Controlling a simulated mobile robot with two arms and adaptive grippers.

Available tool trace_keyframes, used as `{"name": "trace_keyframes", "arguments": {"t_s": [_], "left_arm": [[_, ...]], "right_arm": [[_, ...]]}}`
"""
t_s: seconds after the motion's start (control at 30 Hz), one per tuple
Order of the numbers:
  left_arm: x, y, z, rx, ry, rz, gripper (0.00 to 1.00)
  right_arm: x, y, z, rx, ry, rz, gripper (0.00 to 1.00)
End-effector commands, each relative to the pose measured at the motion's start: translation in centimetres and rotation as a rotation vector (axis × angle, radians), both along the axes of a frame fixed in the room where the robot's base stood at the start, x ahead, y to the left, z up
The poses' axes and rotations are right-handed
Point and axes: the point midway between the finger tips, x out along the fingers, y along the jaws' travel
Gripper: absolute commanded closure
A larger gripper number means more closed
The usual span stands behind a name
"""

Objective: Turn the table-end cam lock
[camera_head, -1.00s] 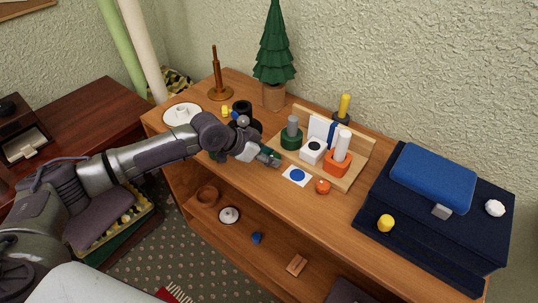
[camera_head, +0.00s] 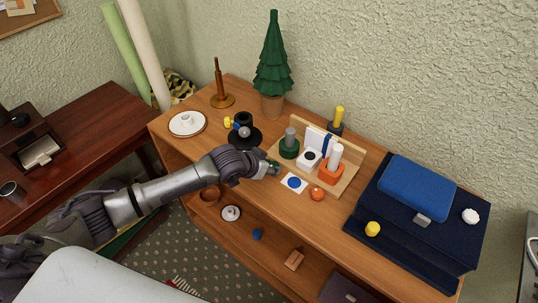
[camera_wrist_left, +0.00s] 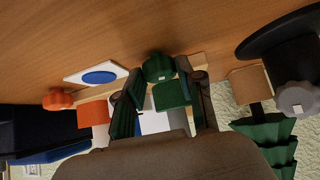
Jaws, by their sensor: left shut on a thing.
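A dark green round knob (camera_wrist_left: 158,68) with a small white mark is between my left fingertips in the left wrist view. My left gripper (camera_wrist_left: 160,80) is shut on it at the wooden top. In the head view my left gripper (camera_head: 274,168) is low over the shelf unit's top, left of a white card with a blue disc (camera_head: 294,183); there the knob is mostly hidden. An orange knob (camera_head: 317,194) of like shape sits right of the card. I cannot tell by sight which part is the table-end cam lock. My right gripper is not in view.
Behind the gripper, a wooden rack (camera_head: 346,176) holds green, white and orange pieces. A black stand with a grey knob (camera_head: 243,132) is to the left. A potted tree (camera_head: 273,68) stands at the back. A dark blue case (camera_head: 395,245) fills the right end.

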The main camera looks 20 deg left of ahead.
Motion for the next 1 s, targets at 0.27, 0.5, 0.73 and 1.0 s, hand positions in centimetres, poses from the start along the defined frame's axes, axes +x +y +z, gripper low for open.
{"name": "trace_keyframes", "arguments": {"t_s": [0.27,0.5,0.73,1.0], "left_arm": [[-0.2,-0.5,0.2,-0.003,0.004,0.177,0.97],[-0.1,-0.5,0.1,-0.001,0.001,0.259,0.97],[-0.1,-0.5,0.0,0.0,0.0,0.281,0.97],[-0.1,-0.4,-0.1,0.0,0.001,0.282,0.97]], "right_arm": [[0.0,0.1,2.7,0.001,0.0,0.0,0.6],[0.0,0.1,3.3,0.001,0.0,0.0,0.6],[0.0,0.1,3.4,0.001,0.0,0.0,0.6],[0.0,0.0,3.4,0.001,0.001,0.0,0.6]]}}
